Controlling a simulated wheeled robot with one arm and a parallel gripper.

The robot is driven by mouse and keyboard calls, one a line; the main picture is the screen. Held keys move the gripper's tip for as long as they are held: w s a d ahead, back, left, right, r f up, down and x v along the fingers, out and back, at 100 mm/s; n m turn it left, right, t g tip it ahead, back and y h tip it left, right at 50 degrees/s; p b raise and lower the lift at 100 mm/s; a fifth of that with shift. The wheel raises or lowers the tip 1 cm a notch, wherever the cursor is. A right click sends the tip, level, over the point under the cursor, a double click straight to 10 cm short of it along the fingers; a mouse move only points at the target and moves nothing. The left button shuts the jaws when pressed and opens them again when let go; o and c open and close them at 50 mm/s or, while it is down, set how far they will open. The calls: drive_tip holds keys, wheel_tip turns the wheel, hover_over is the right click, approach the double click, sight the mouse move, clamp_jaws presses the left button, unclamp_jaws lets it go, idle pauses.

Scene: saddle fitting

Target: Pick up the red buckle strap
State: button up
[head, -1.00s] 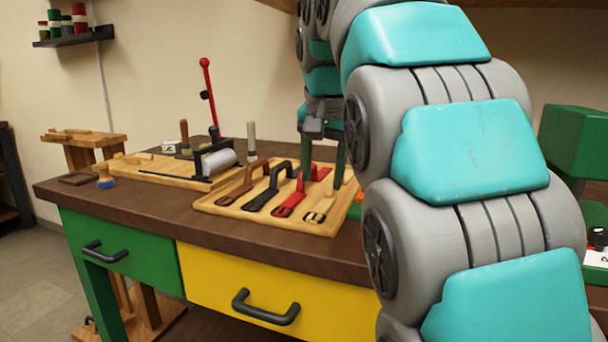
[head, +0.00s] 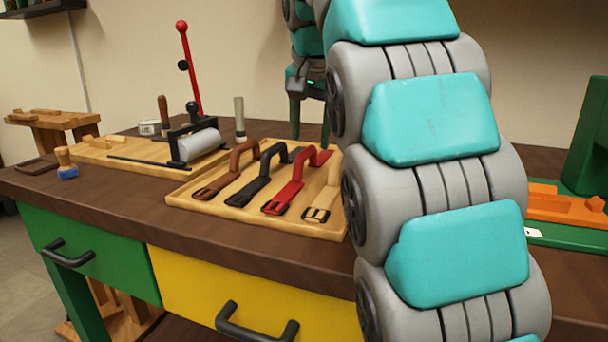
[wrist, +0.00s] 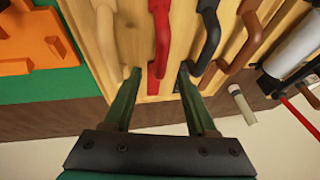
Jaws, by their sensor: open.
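The red buckle strap (head: 290,193) lies in a wooden tray (head: 184,204), between a black strap (head: 252,184) and a cream strap (head: 322,206). Its buckle end faces the front and its far part arches up as a loop. In the wrist view the red strap (wrist: 161,38) shows at the top, between and beyond the fingertips. My gripper (head: 309,130) is open and empty, behind the tray's far side in the head view. In the wrist view its two green fingers (wrist: 159,80) stand apart, with the black strap near the right fingertip and the cream strap near the left one.
A brown strap (head: 224,175) lies left of the black one. A press with a red-knobbed lever (head: 189,70) stands on a board at left. A green fixture with an orange part (head: 560,205) is at right. The bench front is clear.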

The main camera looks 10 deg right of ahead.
sight(308, 149)
drive_tip(key=shift+a+f, duration=0.1)
drive_tip(key=shift+f, duration=0.6)
drive_tip(key=shift+x, duration=1.7)
drive_tip(key=shift+c, duration=0.3)
clamp_jaws()
